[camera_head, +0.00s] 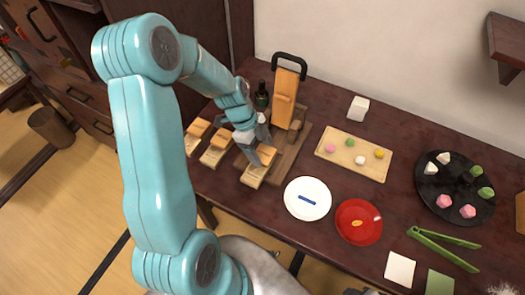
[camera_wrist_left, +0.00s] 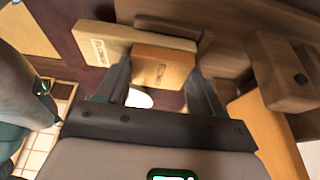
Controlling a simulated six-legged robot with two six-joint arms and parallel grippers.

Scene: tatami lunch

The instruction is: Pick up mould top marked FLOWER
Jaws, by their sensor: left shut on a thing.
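My left gripper (camera_head: 260,146) is shut on a small wooden mould top (camera_head: 267,156), which also shows between the two dark fingers in the left wrist view (camera_wrist_left: 163,72). Its face carries small dark lettering that is too blurred to read surely. The paler mould base (camera_head: 253,177) lies beside and under the top, and its lettered end shows in the left wrist view (camera_wrist_left: 97,50). I cannot tell whether top and base still touch. Two similar wooden moulds (camera_head: 214,156) (camera_head: 193,139) stand to the left. My right gripper is not in view.
An orange-brown press with a black handle (camera_head: 285,85) stands just behind the gripper. A wooden tray (camera_head: 340,165) with coloured balls, a white plate (camera_head: 295,207), a red plate (camera_head: 346,231), a black plate (camera_head: 432,195) and green tongs (camera_head: 445,248) lie to the right.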

